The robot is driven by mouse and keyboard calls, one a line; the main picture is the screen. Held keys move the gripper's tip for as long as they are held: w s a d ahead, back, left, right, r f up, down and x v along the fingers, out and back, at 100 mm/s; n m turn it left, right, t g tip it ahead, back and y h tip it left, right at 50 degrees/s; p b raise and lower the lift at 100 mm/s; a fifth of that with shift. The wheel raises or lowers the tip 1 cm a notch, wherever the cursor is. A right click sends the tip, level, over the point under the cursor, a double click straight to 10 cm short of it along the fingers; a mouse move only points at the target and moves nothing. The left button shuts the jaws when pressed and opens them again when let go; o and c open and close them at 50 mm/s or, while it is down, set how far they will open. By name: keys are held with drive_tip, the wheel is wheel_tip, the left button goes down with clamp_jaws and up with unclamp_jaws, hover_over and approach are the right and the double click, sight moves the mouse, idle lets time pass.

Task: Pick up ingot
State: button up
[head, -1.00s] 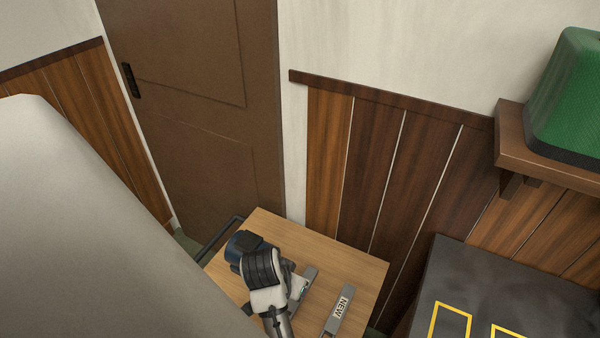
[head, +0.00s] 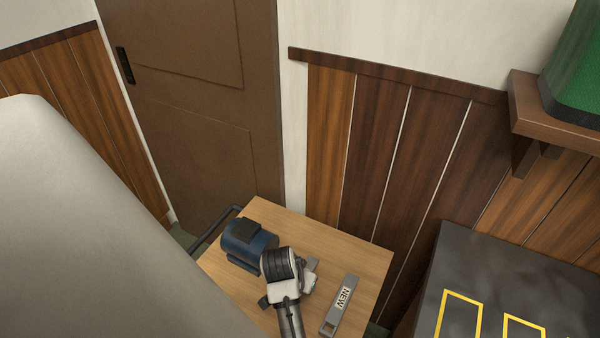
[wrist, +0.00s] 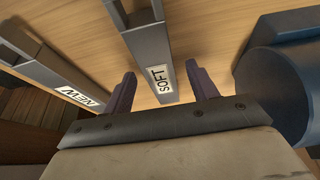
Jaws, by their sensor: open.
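In the head view my gripper (head: 284,284) is over the table and mostly hides the SOFT bar. I cannot tell how high the fingertips are.
A dark blue cylindrical machine (head: 245,247) stands on the table (head: 350,255), close to my gripper; in the wrist view it is at the right (wrist: 290,85). A dark bench with yellow outlines (head: 500,270) is at the right. A shelf (head: 550,110) holds a green object.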

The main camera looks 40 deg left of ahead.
drive_tip(key=shift+w+f, duration=0.1)
drive_tip(key=shift+f, duration=0.2)
clamp_jaws()
idle(1.1)
drive_tip(key=shift+r, duration=0.15)
